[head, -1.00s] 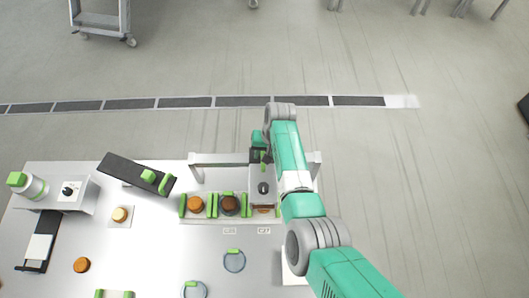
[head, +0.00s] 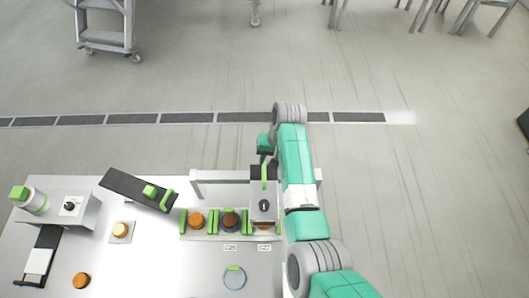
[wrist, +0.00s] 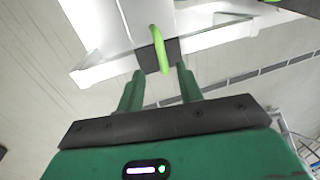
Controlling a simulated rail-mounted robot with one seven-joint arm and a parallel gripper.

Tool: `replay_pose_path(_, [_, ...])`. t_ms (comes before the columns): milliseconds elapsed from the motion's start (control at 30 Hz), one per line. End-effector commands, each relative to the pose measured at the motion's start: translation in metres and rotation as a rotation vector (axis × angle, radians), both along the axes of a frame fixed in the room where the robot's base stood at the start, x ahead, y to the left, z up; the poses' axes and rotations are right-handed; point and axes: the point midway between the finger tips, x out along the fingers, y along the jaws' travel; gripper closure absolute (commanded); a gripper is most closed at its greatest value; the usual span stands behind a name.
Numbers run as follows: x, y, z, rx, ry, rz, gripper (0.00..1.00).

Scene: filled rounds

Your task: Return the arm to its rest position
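My gripper (head: 266,158) is over the back of the table, at the black top of a pale box-like device (head: 264,213). In the wrist view my gripper (wrist: 160,70) has its two green fingers spread apart. A green loop handle (wrist: 156,40) shows between and beyond the fingertips, on a dark block. The fingers do not close on it, and nothing is held. The handle also shows in the head view (head: 264,174). My arm reaches in from the lower right, bent and still extended over the table.
Brown rounds (head: 196,220) and (head: 230,222) sit between green holders left of the device. A tilted black lid-like plate (head: 125,183) lies farther left. A pale frame (head: 222,175) stands behind. Open floor is to the right.

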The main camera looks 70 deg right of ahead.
Motion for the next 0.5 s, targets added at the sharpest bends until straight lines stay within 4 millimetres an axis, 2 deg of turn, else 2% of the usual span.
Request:
replay_pose_path(300, [0.0,0.0,0.0,0.0,0.0,0.0,0.64])
replay_pose_path(367, [0.004,0.0,0.005,-0.014,-0.006,0.005,0.64])
replay_pose_path(467, [0.032,-0.002,0.042,-0.124,-0.06,0.046,0.64])
replay_pose_path(500, [0.051,-0.001,0.067,-0.196,-0.1,0.072,0.64])
